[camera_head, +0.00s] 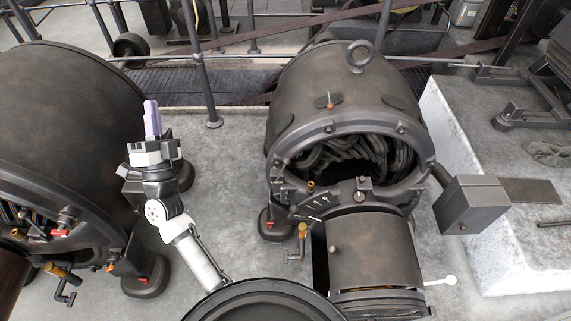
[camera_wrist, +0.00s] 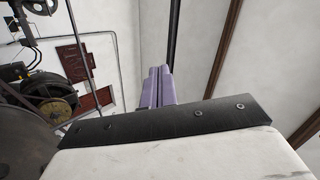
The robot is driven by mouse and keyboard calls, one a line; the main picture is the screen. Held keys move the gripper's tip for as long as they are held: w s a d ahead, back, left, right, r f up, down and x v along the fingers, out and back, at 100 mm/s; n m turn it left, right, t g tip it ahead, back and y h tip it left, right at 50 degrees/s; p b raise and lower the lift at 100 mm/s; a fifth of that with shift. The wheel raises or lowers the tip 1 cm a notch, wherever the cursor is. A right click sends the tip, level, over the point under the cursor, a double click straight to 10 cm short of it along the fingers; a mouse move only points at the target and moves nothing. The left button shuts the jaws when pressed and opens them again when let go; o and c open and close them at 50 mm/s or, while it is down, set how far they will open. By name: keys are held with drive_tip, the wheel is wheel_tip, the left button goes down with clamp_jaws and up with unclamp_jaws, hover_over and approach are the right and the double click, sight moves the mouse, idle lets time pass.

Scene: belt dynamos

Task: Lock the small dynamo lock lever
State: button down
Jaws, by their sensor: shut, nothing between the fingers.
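The smaller dynamo (camera_head: 348,90) stands right of centre in the head view, with a lifting ring on top and dark coils showing in its open front. I cannot tell which is the lock lever. My gripper (camera_head: 152,118) points up, left of this dynamo and apart from it. Its purple fingers are shut and empty, also in the wrist view (camera_wrist: 157,88).
A larger dynamo (camera_head: 70,110) stands at the left, close to my arm. A lower drum (camera_head: 375,250) sits before the smaller dynamo. A grey block (camera_head: 470,204) juts out at right, by a pale raised ledge (camera_head: 500,260). Railings (camera_head: 205,85) run behind. Bare floor (camera_head: 225,180) lies between the dynamos.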

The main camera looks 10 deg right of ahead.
drive_tip(key=w+d+f+m+g+h, duration=0.3)
drive_tip(key=d+f+m+g+h, duration=0.25)
drive_tip(key=d+f, duration=0.85)
drive_tip(key=s+d+f+m+g+h, duration=0.2)
drive_tip(key=d+f, duration=0.3)
drive_tip(key=f, duration=0.4)
drive_tip(key=s+d+f+m+g+h+p, duration=0.1)
drive_tip(key=d+f+g, duration=0.4)
drive_tip(key=f, duration=0.5)
drive_tip(key=s+d+m+h, duration=0.1)
drive_tip(key=s, duration=0.1)
drive_tip(key=shift+s+f+h, duration=0.15)
drive_tip(key=shift+s+h, duration=0.15)
drive_tip(key=shift+h, duration=0.05)
drive_tip(key=p+x, duration=0.1)
drive_tip(key=x, duration=0.9)
drive_tip(key=shift+a, duration=0.1)
